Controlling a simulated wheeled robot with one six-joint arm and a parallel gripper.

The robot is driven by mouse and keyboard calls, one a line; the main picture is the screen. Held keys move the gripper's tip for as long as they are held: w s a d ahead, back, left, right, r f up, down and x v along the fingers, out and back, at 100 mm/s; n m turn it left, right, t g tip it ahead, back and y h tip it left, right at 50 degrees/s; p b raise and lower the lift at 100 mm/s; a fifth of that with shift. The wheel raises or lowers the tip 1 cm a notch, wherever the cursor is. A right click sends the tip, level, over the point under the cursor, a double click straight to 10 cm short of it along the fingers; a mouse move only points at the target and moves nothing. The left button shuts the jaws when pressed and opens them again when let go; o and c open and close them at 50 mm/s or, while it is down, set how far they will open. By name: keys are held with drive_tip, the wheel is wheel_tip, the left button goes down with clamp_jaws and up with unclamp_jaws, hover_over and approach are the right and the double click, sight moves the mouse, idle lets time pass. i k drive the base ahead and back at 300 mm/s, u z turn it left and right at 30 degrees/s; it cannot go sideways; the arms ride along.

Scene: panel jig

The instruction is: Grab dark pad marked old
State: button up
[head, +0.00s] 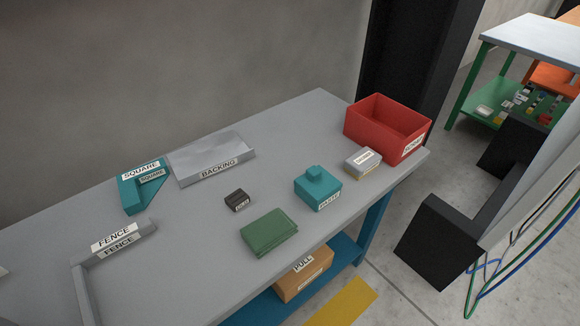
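The small dark pad (237,195) lies on the grey worktable (190,270), near the middle of the top. A small white label is on its front face; the print is too small to read with certainty. It stands apart from its neighbours, with nothing on top of it. My gripper is not in view.
Around the pad are a green block (268,232), a teal knobbed block (318,188), a grey-and-yellow block (362,163), a red bin (376,118), a BACKING plate (212,162), a teal square (132,196) and a FENCE (120,240). Black brackets (440,240) and cables stand right.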

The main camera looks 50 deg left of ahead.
sight(238, 198)
drive_tip(key=i, duration=1.2)
drive_tip(key=u, duration=3.5)
